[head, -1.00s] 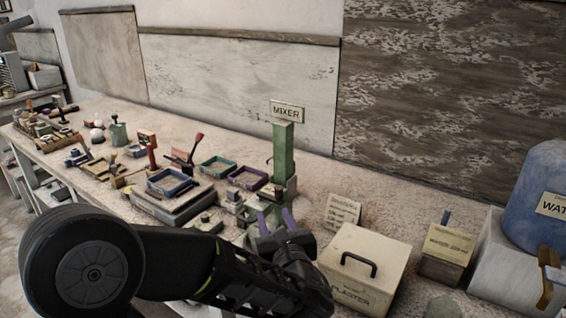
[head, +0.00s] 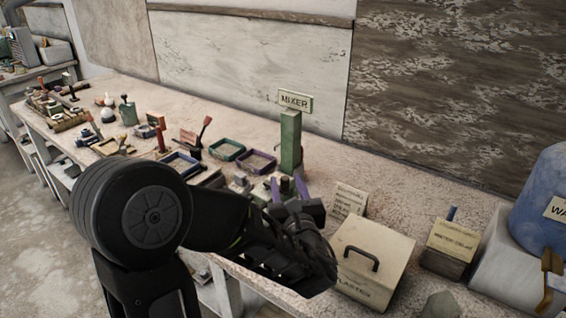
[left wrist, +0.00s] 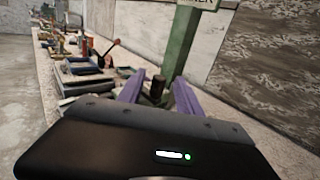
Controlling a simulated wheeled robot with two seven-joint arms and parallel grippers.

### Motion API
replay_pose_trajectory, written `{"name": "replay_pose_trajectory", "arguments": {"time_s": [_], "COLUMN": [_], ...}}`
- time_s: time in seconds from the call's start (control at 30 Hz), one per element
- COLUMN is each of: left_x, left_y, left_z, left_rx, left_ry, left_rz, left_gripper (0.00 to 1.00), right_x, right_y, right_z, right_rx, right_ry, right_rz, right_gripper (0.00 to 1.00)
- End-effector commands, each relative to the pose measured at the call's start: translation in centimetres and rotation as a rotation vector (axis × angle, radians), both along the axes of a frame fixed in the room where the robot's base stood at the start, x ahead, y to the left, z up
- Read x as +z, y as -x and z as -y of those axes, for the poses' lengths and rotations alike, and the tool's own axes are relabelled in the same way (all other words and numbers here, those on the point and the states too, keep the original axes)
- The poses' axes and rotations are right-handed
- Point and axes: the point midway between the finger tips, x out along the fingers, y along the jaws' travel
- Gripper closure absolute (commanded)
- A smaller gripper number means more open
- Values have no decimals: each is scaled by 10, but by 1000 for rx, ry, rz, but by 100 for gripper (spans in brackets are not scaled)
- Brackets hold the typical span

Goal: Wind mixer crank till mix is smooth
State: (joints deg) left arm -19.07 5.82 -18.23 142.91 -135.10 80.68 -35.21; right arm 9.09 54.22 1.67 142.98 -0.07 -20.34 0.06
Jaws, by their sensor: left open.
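The mixer's green post (head: 291,142) stands on the bench under a MIXER sign (head: 295,101). The post also shows in the left wrist view (left wrist: 180,42). My left gripper (head: 288,188), with purple fingers, is open in front of the post's foot. In the left wrist view a dark brown upright knob (left wrist: 158,89), which looks like the crank's handle, shows between the spread fingers (left wrist: 158,84). I cannot tell whether they touch it. The mixer's bowl and the mix are hidden behind my arm and gripper. My right gripper is not in view.
A lidded plaster box (head: 373,262) stands right of my gripper, with a small card (head: 348,201) behind it. Further right are a labelled box (head: 452,243) and a blue water tank (head: 543,200). Trays, including a purple one (head: 257,162), and tools crowd the bench to the left.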

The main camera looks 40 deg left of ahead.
Motion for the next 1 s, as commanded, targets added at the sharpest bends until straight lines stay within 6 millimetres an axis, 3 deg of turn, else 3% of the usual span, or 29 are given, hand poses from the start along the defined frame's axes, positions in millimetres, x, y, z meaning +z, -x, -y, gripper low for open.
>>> {"name": "replay_pose_trajectory", "arguments": {"time_s": [0.03,0.3,0.7,1.0], "left_x": [6,0,-1,-1], "left_y": [-2,-32,-38,-38], "left_z": [-4,-34,-41,-40], "left_rx": [3,1,0,0], "left_ry": [0,3,2,2], "left_rz": [-8,-1,-1,-1], "left_gripper": [59,59,59,83], "right_x": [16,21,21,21], "right_y": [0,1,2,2], "right_z": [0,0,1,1], "right_rx": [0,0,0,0], "right_ry": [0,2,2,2], "right_rz": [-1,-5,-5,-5], "right_gripper": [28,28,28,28]}}
